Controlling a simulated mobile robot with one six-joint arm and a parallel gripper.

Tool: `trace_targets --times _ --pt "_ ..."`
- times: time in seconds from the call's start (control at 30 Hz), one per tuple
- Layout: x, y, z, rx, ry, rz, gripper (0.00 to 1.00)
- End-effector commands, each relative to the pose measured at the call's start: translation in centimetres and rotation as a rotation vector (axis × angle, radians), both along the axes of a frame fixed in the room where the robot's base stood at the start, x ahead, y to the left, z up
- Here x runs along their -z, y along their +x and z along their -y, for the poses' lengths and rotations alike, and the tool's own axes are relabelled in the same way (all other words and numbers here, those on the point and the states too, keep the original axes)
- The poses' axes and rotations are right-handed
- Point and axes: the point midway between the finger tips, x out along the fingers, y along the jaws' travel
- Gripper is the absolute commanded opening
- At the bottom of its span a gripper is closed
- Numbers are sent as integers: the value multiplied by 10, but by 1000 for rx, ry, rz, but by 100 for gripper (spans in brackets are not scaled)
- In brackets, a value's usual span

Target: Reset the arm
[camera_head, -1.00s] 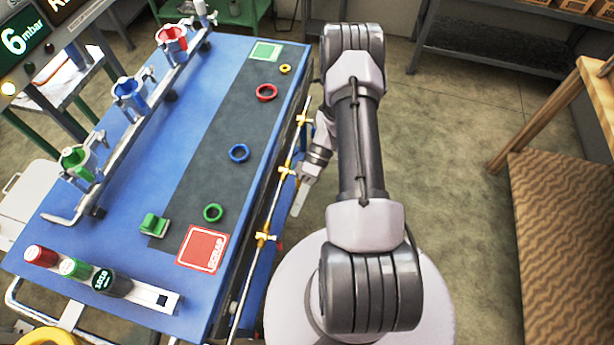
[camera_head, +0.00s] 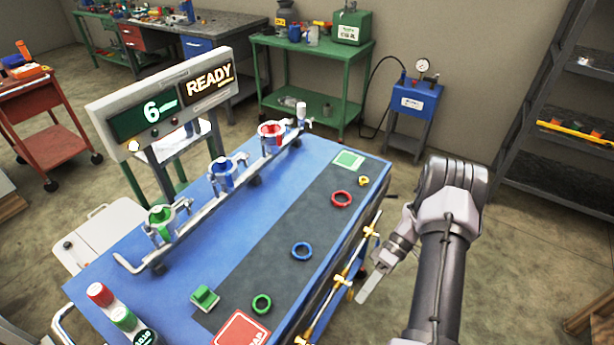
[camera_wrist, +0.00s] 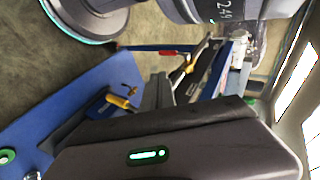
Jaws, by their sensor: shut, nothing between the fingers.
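My arm hangs beside the right edge of the blue workbench (camera_head: 105,290) in the head view. My gripper (camera_head: 366,294) is shut and empty, pointing down and left just outside that edge, near the brass-fitted pipe. It looks apart from the bench, though the gap is hard to judge. In the wrist view the dark gripper body fills the lower part of the picture, and the fingertips are not clear.
Three clamped pots stand on a rail (camera_head: 200,217). A display (camera_head: 165,100) reads READY.

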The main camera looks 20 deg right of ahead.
Motion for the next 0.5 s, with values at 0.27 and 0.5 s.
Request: trace_targets --times 0.27,0.5 --pt "-165 49 -45 136 -454 -18 0" --pt "-308 6 -144 569 -744 158 0"
